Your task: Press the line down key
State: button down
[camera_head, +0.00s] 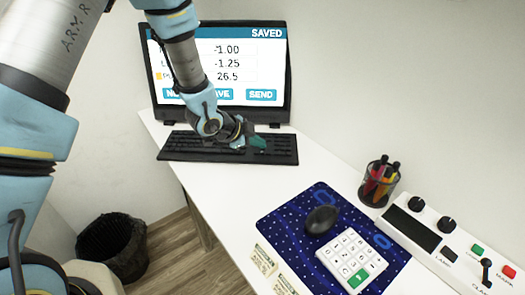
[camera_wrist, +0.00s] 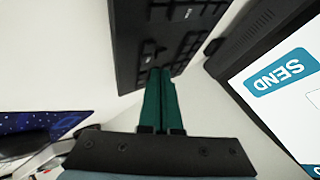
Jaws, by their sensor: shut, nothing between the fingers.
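The black keyboard (camera_head: 185,147) lies on the white desk in front of the monitor. In the wrist view, its keys (camera_wrist: 185,14) fill the top, and a small group of keys (camera_wrist: 149,48) is just beyond my fingertips. I cannot read which key is the line down key. My gripper (camera_head: 258,143) is over the right part of the keyboard. Its green fingers (camera_wrist: 160,72) are together and empty, with the tips at or just above the keyboard; contact cannot be told. The monitor (camera_head: 237,75) shows "SAVED", the values -1.00, -1.25 and 26.5, and a yellow mark beside the third row.
Right of the keyboard are a pen cup (camera_head: 379,184), a blue mat (camera_head: 283,222) with a dark mouse (camera_head: 322,219) and white keypad (camera_head: 351,259), and a control box (camera_head: 420,216) with knobs. A black bin (camera_head: 112,246) stands on the floor. Desk between keyboard and mat is clear.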

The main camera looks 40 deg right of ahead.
jog(key=shift+r, duration=0.1)
notch_tip(320, 180, up, 5)
jog(key=p, duration=0.3)
dwell(0.9)
jog(key=w+a+r+n+t+y, duration=0.3)
jog(key=w+a+n, duration=0.35)
jog(key=a, duration=0.55)
jog(key=w+a+r+n+t+y, duration=0.1)
jog(key=w+a+r+n+y, duration=0.25)
jog(key=w+a+n, duration=0.65)
jog(key=s+a+r+n+g, duration=0.1)
jog(key=s+a+r+n, duration=0.1)
jog(key=a, duration=0.6)
jog(key=s+a+r+n+g+y, duration=0.1)
jog(key=s+a+n, duration=0.3)
jog(key=a, duration=0.5)
jog(key=s+a+r+n+y, duration=0.1)
jog(key=s+a+r+n, duration=0.2)
jog(key=s+a, duration=0.3)
jog(key=a, duration=0.3)
jog(key=shift+s+r+g, duration=0.25)
jog(key=shift+s+g, duration=0.15)
